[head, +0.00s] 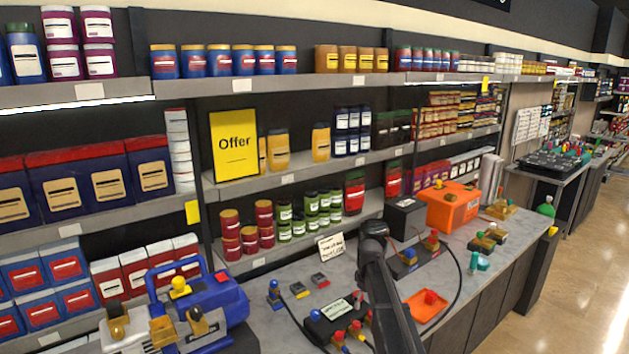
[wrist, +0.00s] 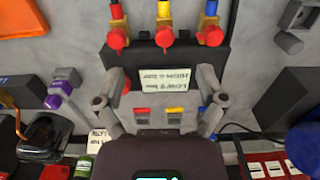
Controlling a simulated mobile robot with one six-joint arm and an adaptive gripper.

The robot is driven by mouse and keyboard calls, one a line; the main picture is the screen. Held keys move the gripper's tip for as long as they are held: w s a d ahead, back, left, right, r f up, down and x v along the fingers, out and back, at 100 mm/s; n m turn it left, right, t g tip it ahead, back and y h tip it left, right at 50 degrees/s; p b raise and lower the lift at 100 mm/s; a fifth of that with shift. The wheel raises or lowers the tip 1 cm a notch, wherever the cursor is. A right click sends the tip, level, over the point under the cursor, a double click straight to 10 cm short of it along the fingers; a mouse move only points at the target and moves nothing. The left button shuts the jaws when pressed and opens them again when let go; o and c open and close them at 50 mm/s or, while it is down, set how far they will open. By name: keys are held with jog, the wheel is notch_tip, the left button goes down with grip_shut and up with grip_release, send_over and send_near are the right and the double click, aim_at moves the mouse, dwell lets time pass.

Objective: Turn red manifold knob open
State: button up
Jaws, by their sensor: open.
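The dark manifold block (wrist: 153,58) shows at the upper middle of the wrist view, with a light label card. Three red knobs stand in a row along its far edge on brass-yellow fittings: left (wrist: 117,39), middle (wrist: 165,38) and right (wrist: 211,36). In the head view the manifold (head: 317,325) lies low on the counter, with red knobs (head: 338,337) on its near side, partly behind my arm. My gripper (wrist: 162,84) is open. Its fingers are spread to either side of the label card, short of the knobs, with nothing held. Contact cannot be told.
The grey counter (head: 468,247) also holds a blue pump (head: 205,307) at left, an orange tray (head: 418,307) and an orange box (head: 452,204) at right. Hoses run beside the manifold. Small coloured switches (wrist: 175,111) lie between my fingers. Stocked shelves rise behind.

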jog(key=s+f+m+b, duration=0.2)
jog(key=s+f+b, duration=0.1)
jog(key=s, duration=0.7)
jog(key=s+f+m+b, duration=0.3)
jog(key=s, duration=0.6)
jog(key=s+f+m+b, duration=0.2)
jog(key=s+f+b, duration=0.2)
jog(key=s, duration=0.6)
jog(key=shift+s+d, duration=0.25)
jog(key=shift+s, duration=0.1)
